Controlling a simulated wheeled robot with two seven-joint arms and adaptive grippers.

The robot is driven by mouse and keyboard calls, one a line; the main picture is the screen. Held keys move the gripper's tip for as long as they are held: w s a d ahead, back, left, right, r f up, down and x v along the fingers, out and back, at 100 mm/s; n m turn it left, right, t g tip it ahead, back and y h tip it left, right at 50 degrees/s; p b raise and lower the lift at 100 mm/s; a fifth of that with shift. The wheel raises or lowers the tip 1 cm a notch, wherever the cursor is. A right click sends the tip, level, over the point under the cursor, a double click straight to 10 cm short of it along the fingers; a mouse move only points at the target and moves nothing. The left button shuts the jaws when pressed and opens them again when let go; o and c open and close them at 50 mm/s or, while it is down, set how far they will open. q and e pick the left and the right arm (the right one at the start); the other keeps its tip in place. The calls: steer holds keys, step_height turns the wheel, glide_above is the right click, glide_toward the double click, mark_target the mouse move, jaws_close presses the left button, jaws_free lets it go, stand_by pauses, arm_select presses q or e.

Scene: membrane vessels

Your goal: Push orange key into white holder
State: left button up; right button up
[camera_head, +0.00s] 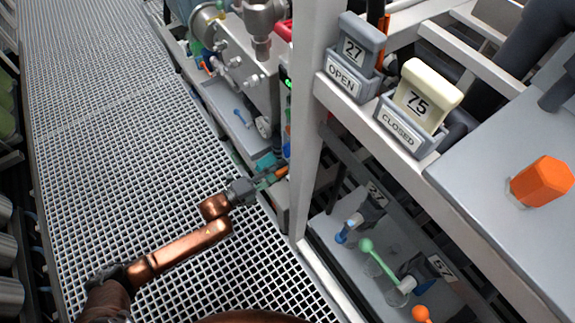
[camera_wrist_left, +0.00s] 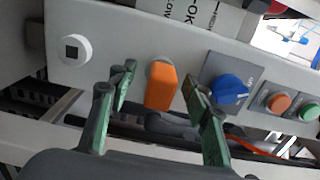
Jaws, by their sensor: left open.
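The orange key (camera_wrist_left: 161,86) is a block standing in a pale round seat on a light panel in the left wrist view. The white holder (camera_wrist_left: 72,48), a round disc with a dark square opening, is on the same panel to the left, apart from the key. My left gripper (camera_wrist_left: 158,84) is open, its green-grey fingers on either side of the key; contact cannot be told. In the head view my left gripper (camera_head: 270,178) reaches the equipment beside a post, with a small orange part (camera_head: 281,172) at its tips. My right gripper is not seen.
Right of the key are a blue knob (camera_wrist_left: 230,89) and orange (camera_wrist_left: 279,102) and green (camera_wrist_left: 309,111) buttons. In the head view a white post (camera_head: 304,120) stands right of my gripper. An orange hexagonal knob (camera_head: 541,181) is far right. The grating floor (camera_head: 110,120) is clear.

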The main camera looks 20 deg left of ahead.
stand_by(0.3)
arm_select(q)
steer(key=shift+c, duration=0.5)
jaws_close()
steer(key=shift+s+a, duration=0.1)
stand_by(0.4)
steer(key=shift+p+v, duration=1.1)
steer(key=shift+v, duration=1.8)
